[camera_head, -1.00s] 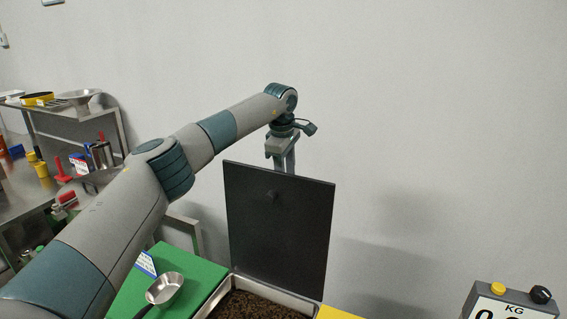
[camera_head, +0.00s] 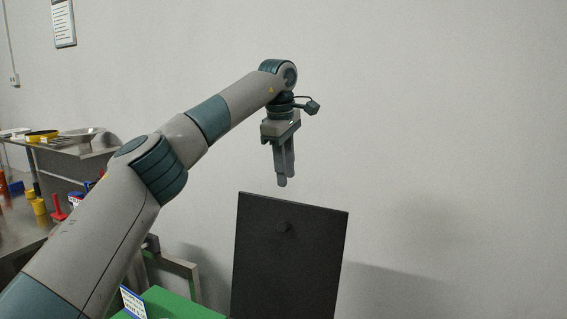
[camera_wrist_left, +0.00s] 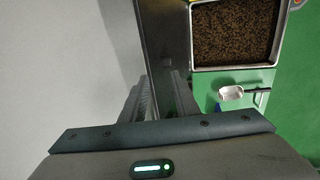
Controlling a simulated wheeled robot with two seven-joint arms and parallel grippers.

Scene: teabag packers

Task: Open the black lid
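The black lid (camera_head: 288,265) stands upright, with a small round knob on the face toward me. Its lower edge is out of the head view. In the left wrist view the lid (camera_wrist_left: 165,35) shows as a dark strip beside the open metal tray (camera_wrist_left: 232,67) of dark tea leaves. My left gripper (camera_head: 283,184) points down just above the lid's top edge, apart from it. In the left wrist view a narrow gap shows between its fingers (camera_wrist_left: 160,90), with nothing held. My right gripper is not in view.
A metal scoop (camera_wrist_left: 230,92) lies on the green surface (camera_wrist_left: 270,125) beside the tray. A steel table (camera_head: 60,165) with pans and colored items stands at the left. A plain wall (camera_head: 450,130) is behind the lid. The space right of the lid looks clear.

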